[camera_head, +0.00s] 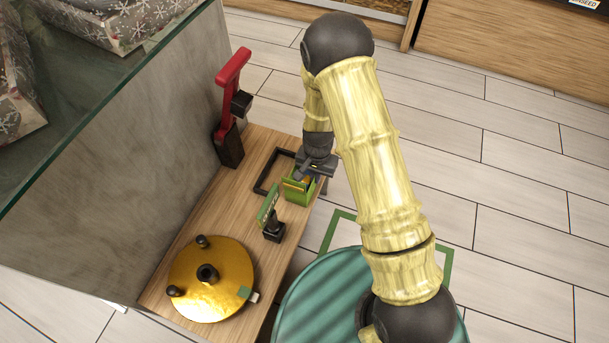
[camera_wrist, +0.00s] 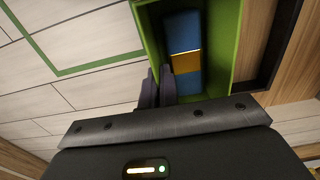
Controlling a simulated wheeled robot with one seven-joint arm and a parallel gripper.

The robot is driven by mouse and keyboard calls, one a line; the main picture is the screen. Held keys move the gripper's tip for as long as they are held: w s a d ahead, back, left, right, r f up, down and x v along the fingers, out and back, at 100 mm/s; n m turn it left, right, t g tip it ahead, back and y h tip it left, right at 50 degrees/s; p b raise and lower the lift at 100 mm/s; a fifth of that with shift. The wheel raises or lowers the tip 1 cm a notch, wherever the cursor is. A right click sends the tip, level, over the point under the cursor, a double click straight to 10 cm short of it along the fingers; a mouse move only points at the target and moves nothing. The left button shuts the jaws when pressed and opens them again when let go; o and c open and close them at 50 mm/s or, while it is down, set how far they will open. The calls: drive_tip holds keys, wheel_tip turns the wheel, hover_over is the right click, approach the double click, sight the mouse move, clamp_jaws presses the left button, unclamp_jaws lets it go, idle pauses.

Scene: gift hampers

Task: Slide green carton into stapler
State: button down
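The green carton (camera_head: 300,190) is an open-topped box near the right edge of the wooden table, beside a dark frame. In the wrist view the carton (camera_wrist: 222,45) shows blue and orange contents. My gripper (camera_head: 312,172) is over its right side. In the wrist view my two fingers (camera_wrist: 158,86) are close together on either side of one carton wall and look shut on it. Whether the carton touches the table is hard to tell. The stapler (camera_head: 232,100), with a red upright arm and dark base, stands at the table's far left end.
The dark rectangular frame (camera_head: 259,183) lies between carton and stapler. A small green sign on a black stand (camera_head: 273,230) is in front of the carton. A gold disc (camera_head: 205,300) with knobs sits at the near end. A grey wall (camera_head: 140,150) borders the table's left.

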sight(294, 168)
drive_tip(key=shift+a, duration=0.1)
drive_tip(key=shift+w+a+p, duration=0.3)
drive_tip(key=shift+a+p, duration=0.1)
drive_tip(key=shift+a, duration=0.4)
drive_tip(key=shift+w+a+p, duration=0.3)
drive_tip(key=shift+a+p, duration=0.1)
drive_tip(key=shift+a, duration=0.35)
drive_tip(key=shift+a, duration=0.15)
drive_tip(key=shift+w+a+p, duration=0.3)
drive_tip(key=shift+a+p, duration=0.05)
drive_tip(key=shift+a, duration=0.4)
drive_tip(key=shift+w+a+p, duration=0.3)
drive_tip(key=shift+a, duration=0.45)
drive_tip(key=shift+w+a, duration=0.1)
drive_tip(key=shift+a, duration=0.2)
drive_tip(key=shift+w+a, duration=0.2)
drive_tip(key=shift+a, duration=0.45)
drive_tip(key=c, duration=1.6)
unclamp_jaws()
